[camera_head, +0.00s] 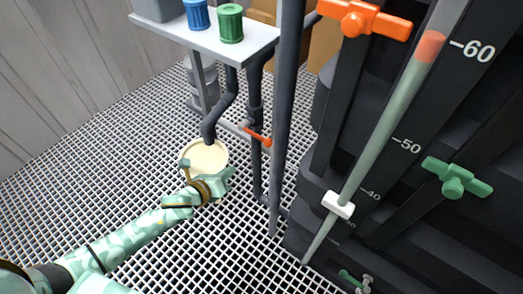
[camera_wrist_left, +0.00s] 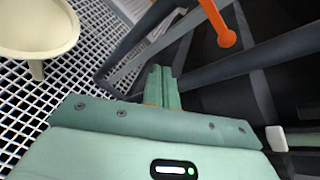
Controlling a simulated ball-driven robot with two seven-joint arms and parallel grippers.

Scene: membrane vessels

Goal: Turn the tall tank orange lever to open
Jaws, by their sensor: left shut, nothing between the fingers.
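A large orange lever (camera_head: 362,18) sits at the top of the dark tall tank (camera_head: 330,115), roughly crosswise in the head view. A smaller orange lever (camera_head: 257,136) sticks out from the dark pipes left of the tank. My left gripper (camera_head: 228,178) is low, left of the pipes and apart from both levers; it overlaps a cream round bowl in the picture. In the left wrist view its fingers (camera_wrist_left: 162,75) are shut and empty. An orange bar with a rounded end (camera_wrist_left: 222,28) shows above and right of them; which lever it is, I cannot tell. My right gripper is out of view.
The cream bowl (camera_head: 206,155) stands on the grid floor (camera_head: 130,150). Upright pipes (camera_head: 285,120) stand between my left gripper and the tank. A green lever (camera_head: 456,180) and a gauge with a white slider (camera_head: 338,205) are on the tank. A shelf (camera_head: 190,35) holds blue and green cans.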

